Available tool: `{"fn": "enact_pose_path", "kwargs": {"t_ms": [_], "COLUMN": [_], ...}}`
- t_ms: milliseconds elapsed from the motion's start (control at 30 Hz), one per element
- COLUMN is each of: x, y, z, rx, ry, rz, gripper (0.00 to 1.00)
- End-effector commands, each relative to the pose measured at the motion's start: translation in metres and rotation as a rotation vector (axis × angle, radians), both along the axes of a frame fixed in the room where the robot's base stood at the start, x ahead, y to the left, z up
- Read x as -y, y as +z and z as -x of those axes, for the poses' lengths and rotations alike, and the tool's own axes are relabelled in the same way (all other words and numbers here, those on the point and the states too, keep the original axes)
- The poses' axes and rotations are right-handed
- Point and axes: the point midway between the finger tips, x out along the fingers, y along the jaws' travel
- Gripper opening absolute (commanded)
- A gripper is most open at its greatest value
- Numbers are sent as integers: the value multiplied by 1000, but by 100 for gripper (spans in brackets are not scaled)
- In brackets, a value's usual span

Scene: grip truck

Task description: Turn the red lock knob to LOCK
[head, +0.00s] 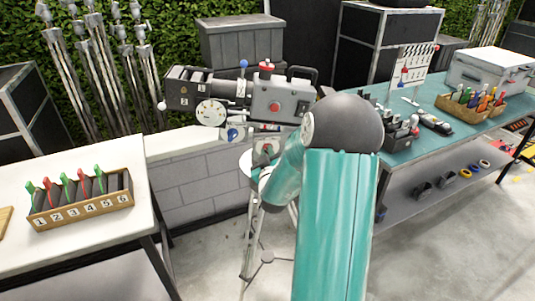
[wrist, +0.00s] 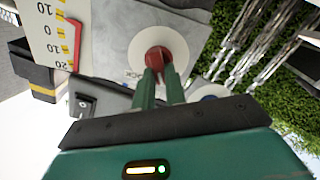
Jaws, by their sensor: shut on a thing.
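The red lock knob (wrist: 153,54) sits on a white round plate (wrist: 178,40) on a grey housing in the wrist view. Part of a printed word shows on the plate's lower left edge; the rest is hidden. My gripper (wrist: 158,75) has its two green fingers closed on the knob. In the head view a small red knob (head: 267,148) shows on the tripod head under the film camera (head: 280,104). My gripper (head: 258,172) is largely hidden behind my arm there.
A tilt scale (wrist: 55,32) with a red pointer is at the wrist view's left. A white table (head: 80,235) with a numbered box (head: 82,205) stands left in the head view. A teal bench (head: 445,125) with tools stands right.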

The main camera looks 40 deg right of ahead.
Motion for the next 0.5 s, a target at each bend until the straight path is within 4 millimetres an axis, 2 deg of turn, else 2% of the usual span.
{"fn": "enact_pose_path", "kwargs": {"t_ms": [500], "x": [3], "y": [0], "z": [-2], "rx": [64], "ry": [-1], "rz": [-87], "gripper": [0]}}
